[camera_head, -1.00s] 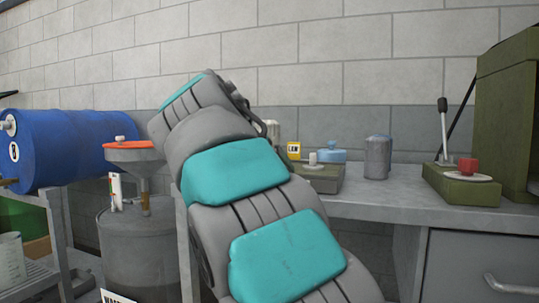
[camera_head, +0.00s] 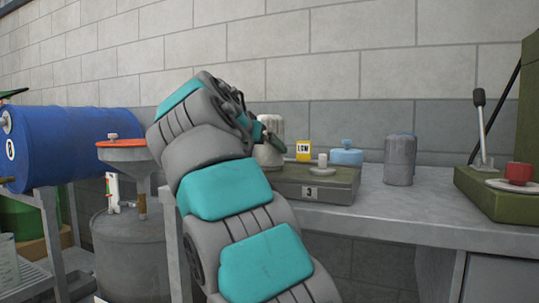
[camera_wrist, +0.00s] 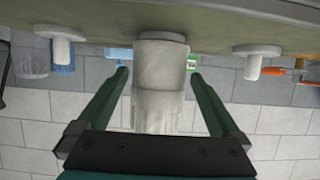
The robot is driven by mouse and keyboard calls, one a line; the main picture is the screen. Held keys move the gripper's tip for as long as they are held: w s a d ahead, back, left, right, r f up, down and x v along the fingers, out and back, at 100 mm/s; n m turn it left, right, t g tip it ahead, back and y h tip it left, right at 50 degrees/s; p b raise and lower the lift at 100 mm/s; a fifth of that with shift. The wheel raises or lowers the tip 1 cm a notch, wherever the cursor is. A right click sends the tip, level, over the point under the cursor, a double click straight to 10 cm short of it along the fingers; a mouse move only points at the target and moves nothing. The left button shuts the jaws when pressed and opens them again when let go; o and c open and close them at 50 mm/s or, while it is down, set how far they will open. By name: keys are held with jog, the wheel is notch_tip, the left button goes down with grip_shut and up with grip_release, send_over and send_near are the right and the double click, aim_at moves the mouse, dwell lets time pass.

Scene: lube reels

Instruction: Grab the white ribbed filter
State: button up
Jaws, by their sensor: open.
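The white ribbed filter (camera_head: 269,151) stands upright at the left end of a green base marked 3 (camera_head: 310,185), on the grey workbench. My arm partly hides it in the head view. In the wrist view, which is upside down, the pale filter (camera_wrist: 160,68) hangs from the green base's surface at the top. My gripper (camera_wrist: 158,76) is open, with one dark green finger on each side of the filter and visible gaps between. In the head view my gripper (camera_head: 258,132) is at the filter, mostly hidden by my wrist.
A small white knob (camera_head: 323,160) sits on the base right of the filter. Behind are a yellow LOW sign (camera_head: 305,150) and a blue lidded pot (camera_head: 346,157). A grey canister (camera_head: 399,160) stands right. An orange-rimmed funnel (camera_head: 124,151) and blue drum (camera_head: 65,150) are left.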

aim_at(269, 152)
jog(key=x, duration=0.4)
jog(key=shift+f, duration=0.2)
jog(key=shift+s, duration=0.1)
jog(key=c, duration=1.4)
jog(key=shift+r, duration=0.15)
jog(key=shift+r+p, duration=0.9)
jog(key=shift+r, duration=0.25)
notch_tip(269, 152, up, 7)
jog(key=p, duration=0.7)
jog(key=shift+r, duration=0.25)
